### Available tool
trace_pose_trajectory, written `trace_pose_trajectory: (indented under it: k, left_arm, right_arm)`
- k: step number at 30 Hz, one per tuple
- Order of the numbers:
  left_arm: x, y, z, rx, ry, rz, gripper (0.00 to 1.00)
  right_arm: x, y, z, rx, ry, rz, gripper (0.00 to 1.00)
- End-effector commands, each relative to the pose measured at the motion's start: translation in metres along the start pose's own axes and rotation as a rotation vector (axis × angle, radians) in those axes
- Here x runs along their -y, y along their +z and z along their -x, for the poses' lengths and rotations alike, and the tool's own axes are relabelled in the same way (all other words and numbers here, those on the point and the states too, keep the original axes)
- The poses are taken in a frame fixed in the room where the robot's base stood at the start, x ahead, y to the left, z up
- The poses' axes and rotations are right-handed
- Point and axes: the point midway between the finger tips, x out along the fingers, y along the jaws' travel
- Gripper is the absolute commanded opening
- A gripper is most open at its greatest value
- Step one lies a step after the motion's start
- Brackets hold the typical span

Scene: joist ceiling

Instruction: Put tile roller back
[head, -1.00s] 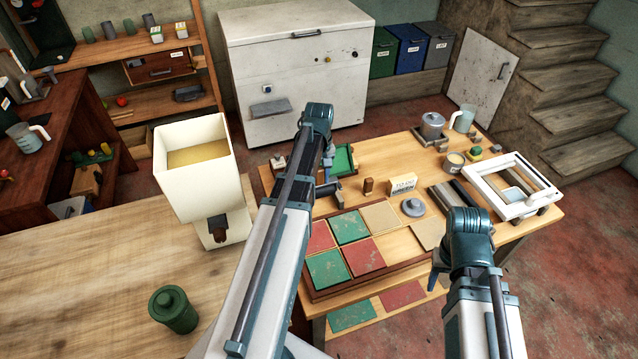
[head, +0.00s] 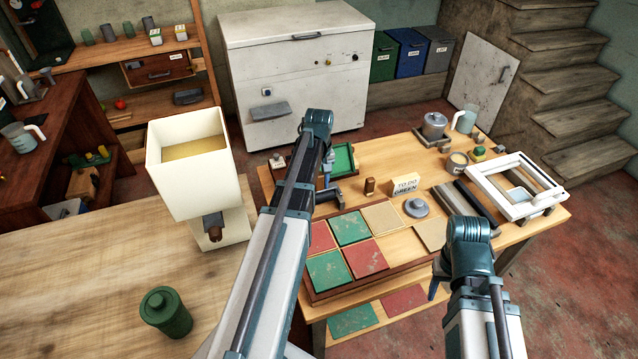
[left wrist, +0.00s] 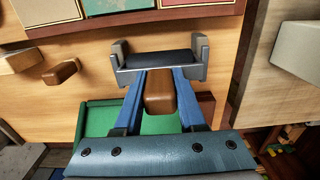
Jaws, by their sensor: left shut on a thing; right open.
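The tile roller has a brown handle (left wrist: 160,92) and a dark roller in a grey frame (left wrist: 162,62). My left gripper (left wrist: 160,85) is shut on it, with blue fingers on either side of the handle. In the head view the roller (head: 328,195) shows partly beside my left arm, between the green tray (head: 345,160) and the tiles. The green tray also lies under the handle in the left wrist view (left wrist: 100,118). Whether the roller touches the table is unclear. My right gripper (head: 436,288) is open and empty near the table's front edge, partly hidden by its arm.
A wooden frame (head: 310,292) holds red, green and tan tiles. A small brown block (head: 370,187), a sign (head: 406,184) and a grey round lidded thing (head: 416,208) stand behind it. A white frame (head: 490,200) is at right. A cream hopper (head: 190,200) stands left.

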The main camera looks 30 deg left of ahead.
Motion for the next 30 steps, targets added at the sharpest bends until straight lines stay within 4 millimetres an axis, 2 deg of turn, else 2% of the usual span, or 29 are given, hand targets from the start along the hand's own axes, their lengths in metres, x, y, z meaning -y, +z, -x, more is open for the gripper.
trace_pose_trajectory:
  k: [10,11,15,25,30]
  left_arm:
    - [0.0,0.0,-0.0069,0.0,0.0,0.0,0.0]
    - [0.0,0.0,-0.007,0.0,0.0,0.0,0.45]
    - [0.0,0.0,-0.007,0.0,0.0,0.0,0.7]
    - [0.0,0.0,-0.0061,0.0,0.0,0.0,0.7]
    - [0.0,0.0,0.0012,0.0,0.0,0.0,0.7]
  right_arm:
    - [0.0007,-0.0004,-0.0069,0.0,0.0,0.0,0.5]
    - [0.0007,-0.0004,-0.007,0.0,0.0,0.0,0.5]
    - [0.0007,-0.0004,-0.007,0.0,0.0,0.0,0.5]
    - [0.0006,-0.0004,-0.0061,0.0,0.0,0.0,0.5]
    - [-0.0001,0.0001,0.0012,0.0,0.0,0.0,0.5]
